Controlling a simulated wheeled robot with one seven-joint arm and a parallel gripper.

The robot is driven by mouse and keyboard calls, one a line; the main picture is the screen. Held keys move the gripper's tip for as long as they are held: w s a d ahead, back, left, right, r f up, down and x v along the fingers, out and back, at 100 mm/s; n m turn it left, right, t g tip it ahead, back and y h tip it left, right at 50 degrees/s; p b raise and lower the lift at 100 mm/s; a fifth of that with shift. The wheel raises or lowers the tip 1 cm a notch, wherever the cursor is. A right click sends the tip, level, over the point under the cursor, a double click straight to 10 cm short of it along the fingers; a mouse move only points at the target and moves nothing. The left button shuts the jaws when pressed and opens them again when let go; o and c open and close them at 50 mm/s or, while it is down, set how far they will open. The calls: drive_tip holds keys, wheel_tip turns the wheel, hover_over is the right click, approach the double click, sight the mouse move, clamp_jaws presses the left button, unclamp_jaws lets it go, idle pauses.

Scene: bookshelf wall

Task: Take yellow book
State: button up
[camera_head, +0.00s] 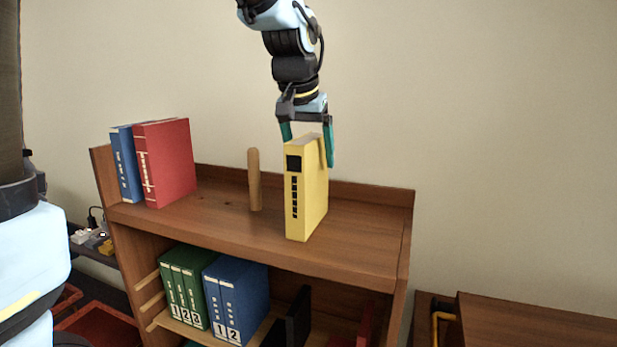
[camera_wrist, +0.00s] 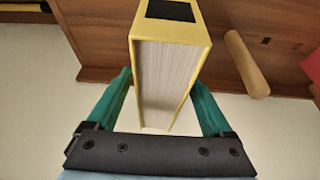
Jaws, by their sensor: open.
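The yellow book (camera_head: 306,190) stands upright on the top board of the wooden bookshelf, with a black square and dark lettering on its spine. My gripper (camera_head: 308,148) is above it, pointing down, with its green fingers on either side of the book's upper end. In the wrist view the yellow book (camera_wrist: 168,70) shows its page edges between the two open fingers of my gripper (camera_wrist: 165,100). Gaps show between the fingers and the covers there, so the book is not clamped.
A wooden peg (camera_head: 254,180) stands left of the yellow book. A red book (camera_head: 165,163) and a blue book (camera_head: 125,165) stand at the shelf's left end. The top board (camera_head: 365,245) is clear on the right.

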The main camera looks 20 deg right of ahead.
drive_tip(key=shift+w+d+f, duration=0.1)
drive_tip(key=shift+f, duration=0.25)
drive_tip(key=shift+f, duration=0.25)
idle(0.3)
clamp_jaws()
idle(0.7)
drive_tip(key=shift+r, duration=0.1)
idle(0.7)
